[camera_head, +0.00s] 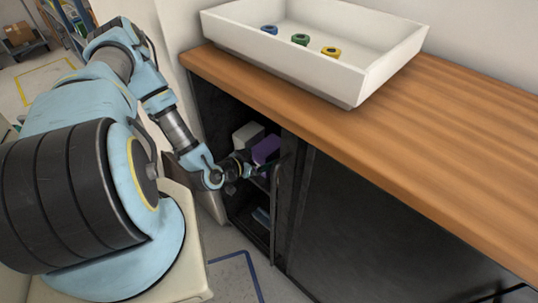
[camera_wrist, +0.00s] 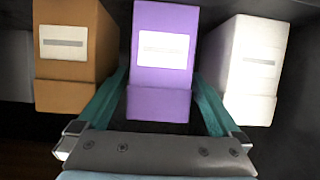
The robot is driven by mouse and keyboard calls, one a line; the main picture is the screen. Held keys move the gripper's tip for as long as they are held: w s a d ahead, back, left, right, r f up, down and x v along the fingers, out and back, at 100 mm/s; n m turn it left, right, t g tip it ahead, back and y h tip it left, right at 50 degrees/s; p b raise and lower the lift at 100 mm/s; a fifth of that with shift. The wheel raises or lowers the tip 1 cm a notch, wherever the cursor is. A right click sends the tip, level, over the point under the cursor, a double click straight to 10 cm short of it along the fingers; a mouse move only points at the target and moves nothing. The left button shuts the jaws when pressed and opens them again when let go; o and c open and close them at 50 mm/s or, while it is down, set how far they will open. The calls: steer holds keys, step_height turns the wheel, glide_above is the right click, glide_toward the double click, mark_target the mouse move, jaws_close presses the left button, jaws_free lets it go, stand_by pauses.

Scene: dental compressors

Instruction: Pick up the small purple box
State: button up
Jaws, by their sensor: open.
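The small purple box (camera_wrist: 160,92) stands in the middle of the wrist view, with a white label on its face. It also shows inside the dark cabinet in the head view (camera_head: 266,149), partly hidden by my arm and the cabinet frame. My gripper (camera_wrist: 160,105) is open, with one teal finger on each side of the purple box. The fingertips reach into the gaps beside it. I cannot tell whether either finger touches the box.
A brown box (camera_wrist: 72,75) stands left of the purple box and a white box (camera_wrist: 243,75) stands right, both close to my fingers. The cabinet (camera_head: 290,190) has a narrow opening under a wooden counter (camera_head: 450,130). A white tray (camera_head: 345,80) with colored pieces sits on top.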

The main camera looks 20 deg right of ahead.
steer(key=shift+x, duration=1.45)
steer(key=shift+c, duration=0.2)
steer(key=c, duration=1.4)
